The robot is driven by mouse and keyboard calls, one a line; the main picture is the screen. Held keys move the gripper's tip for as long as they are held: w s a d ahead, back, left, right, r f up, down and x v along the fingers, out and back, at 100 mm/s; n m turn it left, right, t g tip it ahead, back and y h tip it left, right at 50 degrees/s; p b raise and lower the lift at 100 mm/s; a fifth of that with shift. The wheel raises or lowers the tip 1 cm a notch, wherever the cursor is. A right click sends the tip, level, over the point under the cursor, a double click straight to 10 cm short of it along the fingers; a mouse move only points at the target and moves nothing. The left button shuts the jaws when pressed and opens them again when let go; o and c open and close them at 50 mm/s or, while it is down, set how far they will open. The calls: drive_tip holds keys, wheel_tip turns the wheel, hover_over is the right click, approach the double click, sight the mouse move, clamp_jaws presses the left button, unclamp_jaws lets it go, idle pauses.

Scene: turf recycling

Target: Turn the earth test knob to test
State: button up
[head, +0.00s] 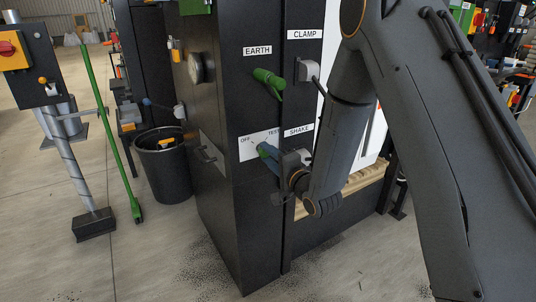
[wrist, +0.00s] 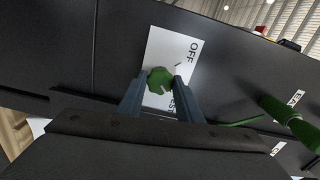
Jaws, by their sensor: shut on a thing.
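The green earth test knob (wrist: 160,80) sits on a white plate (wrist: 157,48) marked OFF and TEST in the wrist view. My gripper (wrist: 158,92) has one finger on each side of the knob and is shut on it. The TEST word is partly covered by a finger. I cannot tell which mark the knob points to. In the head view the plate (head: 246,150) is on the black cabinet front, below the EARTH label. My gripper (head: 268,154) reaches it from the right there and hides the knob.
A green EARTH handle (head: 268,82) sticks out above the plate; it also shows in the wrist view (wrist: 288,122). A grey CLAMP fitting (head: 308,72) is to its right. A black bin (head: 163,170) and a green pole (head: 108,130) stand left of the cabinet.

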idle(0.4)
drive_tip(key=o, duration=1)
drive_tip(key=shift+o, duration=0.2)
drive_tip(key=v, duration=0.7)
drive_tip(key=shift+s+d, duration=0.2)
drive_tip(key=shift+s, duration=0.15)
